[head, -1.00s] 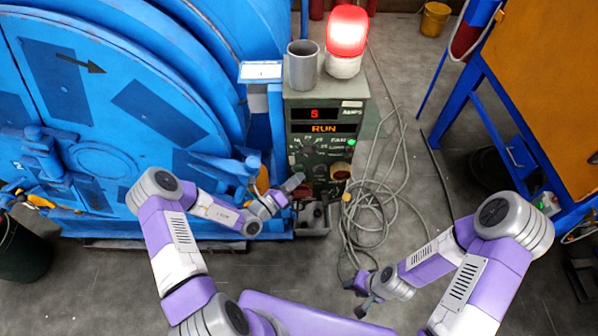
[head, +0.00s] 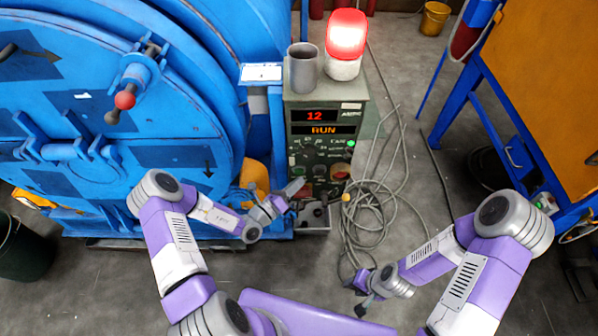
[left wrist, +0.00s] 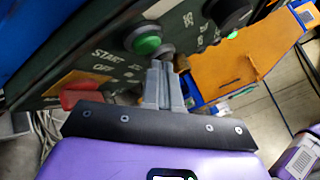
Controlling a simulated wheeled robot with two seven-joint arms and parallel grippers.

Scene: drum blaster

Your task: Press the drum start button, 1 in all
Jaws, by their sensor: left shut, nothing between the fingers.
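The control box (head: 355,90) stands right of the large blue drum (head: 190,110). Its display (head: 315,115) reads 12, with RUN (head: 323,130) lit below. My left gripper (head: 299,186) is shut and empty at the front panel. In the left wrist view its fingertips (left wrist: 162,52) are at the right edge of a green button (left wrist: 146,40), overlapping its surround; I cannot tell whether they touch. START lettering (left wrist: 106,55) and a red button (left wrist: 84,94) lie to its left. My right gripper (head: 360,292) appears open and empty, low above the floor.
A lit red lamp (head: 345,40) and a grey cup (head: 302,68) stand on the control box. A coiled cable (head: 375,205) lies on the floor. An orange panel on a blue frame (head: 545,80) stands at the right.

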